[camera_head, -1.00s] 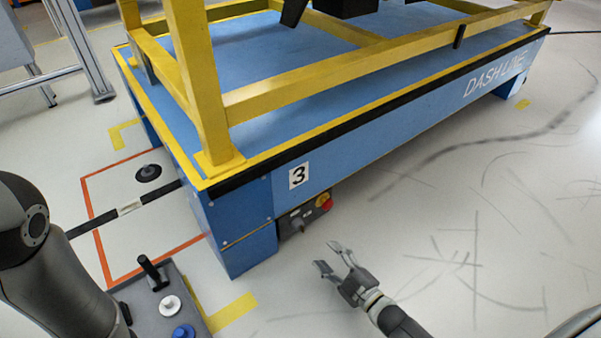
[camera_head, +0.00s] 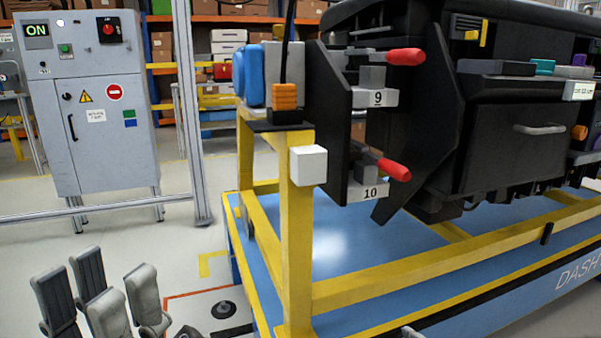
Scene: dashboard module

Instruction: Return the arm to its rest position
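My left gripper (camera_head: 97,283) is at the bottom left of the head view. Its grey and black finger parts point up and stand apart, with nothing between them. It is in front of the floor, clear of the yellow frame. Only a small grey tip, which looks like part of my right gripper (camera_head: 410,332), shows at the bottom edge. The rest of my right arm is out of view, so its opening is hidden.
The dashboard module (camera_head: 505,135) with red handles sits on a yellow frame (camera_head: 297,235) over a blue base (camera_head: 385,328). A grey control cabinet (camera_head: 95,150) and an aluminium post (camera_head: 188,120) stand at left. Open floor lies between cabinet and frame.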

